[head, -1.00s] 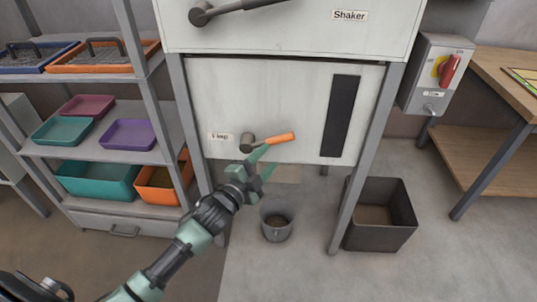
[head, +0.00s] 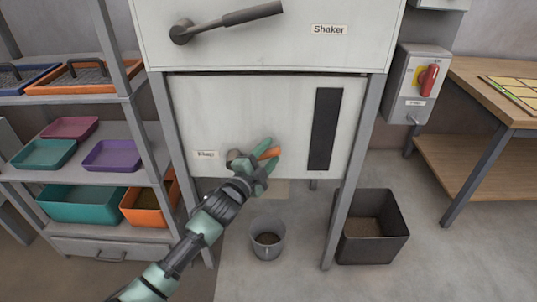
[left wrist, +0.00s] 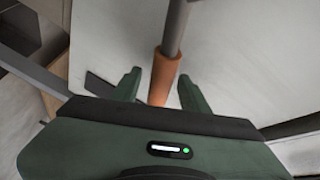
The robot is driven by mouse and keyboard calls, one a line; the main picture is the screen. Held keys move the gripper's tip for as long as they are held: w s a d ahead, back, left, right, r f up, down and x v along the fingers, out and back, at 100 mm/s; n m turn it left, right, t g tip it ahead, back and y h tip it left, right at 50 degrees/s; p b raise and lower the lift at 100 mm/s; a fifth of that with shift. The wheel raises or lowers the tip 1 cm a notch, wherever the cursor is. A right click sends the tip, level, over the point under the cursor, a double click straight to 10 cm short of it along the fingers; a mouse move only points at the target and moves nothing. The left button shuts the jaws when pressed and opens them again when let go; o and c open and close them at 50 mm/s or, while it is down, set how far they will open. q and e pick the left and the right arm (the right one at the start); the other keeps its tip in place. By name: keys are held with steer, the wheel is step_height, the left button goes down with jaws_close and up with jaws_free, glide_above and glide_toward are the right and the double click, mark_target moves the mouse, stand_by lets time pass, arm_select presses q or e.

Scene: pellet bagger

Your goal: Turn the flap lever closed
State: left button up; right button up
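The flap lever is a grey hub and shaft with an orange grip (head: 271,153), low on the white machine front. It points right and slightly up in the head view. My left gripper (head: 265,160) is at the grip, with its green fingers hiding part of it. In the left wrist view, the orange grip (left wrist: 165,72) lies between the two open fingertips (left wrist: 160,88), with a gap on each side. The flap itself is not distinguishable. My right gripper is not in view.
A grey bucket (head: 266,238) stands on the floor below the lever. A dark bin (head: 373,250) stands to its right, beyond a machine leg. Shelves with coloured trays are at the left. A larger Shaker lever (head: 228,20) is above. A switch box (head: 411,88) is at the right.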

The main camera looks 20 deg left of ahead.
arm_select(q)
jaws_close()
stand_by(1.3)
